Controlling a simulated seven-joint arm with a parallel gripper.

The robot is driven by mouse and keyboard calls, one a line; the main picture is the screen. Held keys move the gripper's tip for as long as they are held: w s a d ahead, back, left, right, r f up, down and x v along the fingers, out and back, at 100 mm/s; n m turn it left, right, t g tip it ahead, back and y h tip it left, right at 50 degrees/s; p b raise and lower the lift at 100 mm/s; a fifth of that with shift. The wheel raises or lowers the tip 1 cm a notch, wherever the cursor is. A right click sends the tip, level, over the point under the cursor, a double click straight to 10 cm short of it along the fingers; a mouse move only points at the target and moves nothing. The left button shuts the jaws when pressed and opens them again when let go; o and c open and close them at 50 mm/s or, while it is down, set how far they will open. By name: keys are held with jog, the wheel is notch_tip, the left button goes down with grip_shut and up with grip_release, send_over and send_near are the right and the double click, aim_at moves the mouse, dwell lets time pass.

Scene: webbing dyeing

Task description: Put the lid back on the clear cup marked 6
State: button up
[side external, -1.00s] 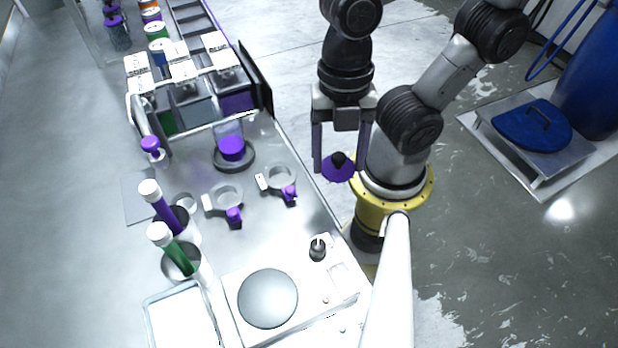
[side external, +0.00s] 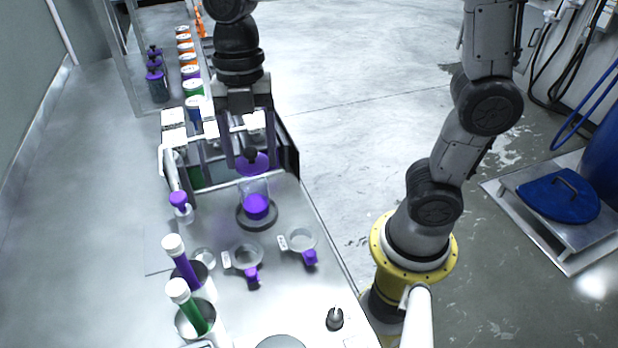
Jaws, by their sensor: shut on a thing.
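A purple lid with a black knob (side external: 254,165) hangs level or nearly so below my gripper (side external: 250,154), which is shut on the lid. The clear cup (side external: 256,189) stands upright in a dark round base (side external: 257,223) on the steel bench and holds purple dye in its lower part. The lid is over the cup's mouth, close to the rim. I cannot tell if it touches the rim or is exactly centred. No number 6 can be read on the cup. My fingers and the lid hide part of the cup's top.
Two ring holders with purple clamps (side external: 243,257) (side external: 302,241) stand in front of the cup. Tubes with white caps (side external: 173,246) stand at left. Open compartments (side external: 205,172) with white labels lie behind, close to my fingers. A small purple-capped bottle (side external: 179,204) is at left.

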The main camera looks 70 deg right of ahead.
jog(key=w+d+f+m, duration=0.2)
jog(key=w+d+f, duration=0.2)
jog(key=f, duration=0.5)
jog(key=shift+w+d, duration=0.2)
jog(key=shift+d, duration=0.3)
jog(key=shift+f, duration=0.25)
dwell(2.1)
jog(key=o, duration=1.4)
jog(key=shift+c, duration=0.2)
jog(key=shift+r, duration=0.15)
notch_tip(320, 180, up, 7)
grip_shut()
dwell(0.4)
